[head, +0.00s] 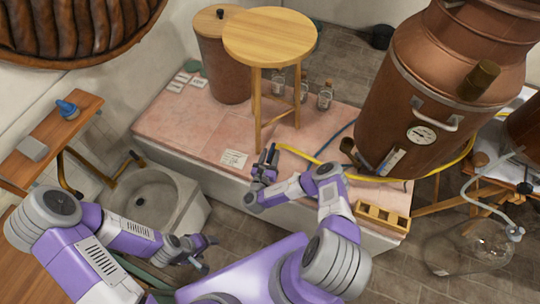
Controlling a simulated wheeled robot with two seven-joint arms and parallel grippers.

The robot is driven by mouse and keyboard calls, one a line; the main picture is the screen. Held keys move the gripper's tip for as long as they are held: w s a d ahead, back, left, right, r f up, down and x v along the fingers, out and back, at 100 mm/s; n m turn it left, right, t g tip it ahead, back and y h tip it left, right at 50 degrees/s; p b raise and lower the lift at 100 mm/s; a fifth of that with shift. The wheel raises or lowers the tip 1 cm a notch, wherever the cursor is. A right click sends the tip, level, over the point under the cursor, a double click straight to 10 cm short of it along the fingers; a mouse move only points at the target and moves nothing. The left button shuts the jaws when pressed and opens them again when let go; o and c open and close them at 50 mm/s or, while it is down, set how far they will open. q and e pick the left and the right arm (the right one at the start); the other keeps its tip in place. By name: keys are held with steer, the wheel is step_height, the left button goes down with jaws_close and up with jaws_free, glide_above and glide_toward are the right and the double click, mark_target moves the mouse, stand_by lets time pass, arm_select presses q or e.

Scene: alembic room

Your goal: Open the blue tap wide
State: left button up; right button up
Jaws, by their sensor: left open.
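No part in view is clearly a blue tap. A small blue object (66,108) lies on the wooden wall shelf at the left; I cannot tell whether it is a tap. A dark-ended spout (136,158) stands at the stone basin (185,196). My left gripper (207,253) is open and empty, to the right of and below the basin, well apart from the blue object. My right gripper (268,156) is over the front edge of the pink tiled platform; its jaw gap is too small to read. It shows nothing clearly held.
A large copper still (435,75) with a yellow hose (437,168) stands at the right. A wooden stool (270,38), brown bin (225,70) and several bottles occupy the platform (180,125). A wooden rack (383,216) sits at its front; a glass vessel (470,247) stands at lower right.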

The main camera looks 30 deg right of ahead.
steer(key=shift+s+a, duration=0.35)
steer(key=shift+a, duration=0.05)
steer(key=p+v, duration=0.2)
steer(key=v, duration=0.4)
steer(key=shift+s+a, duration=0.15)
steer(key=shift+s, duration=0.1)
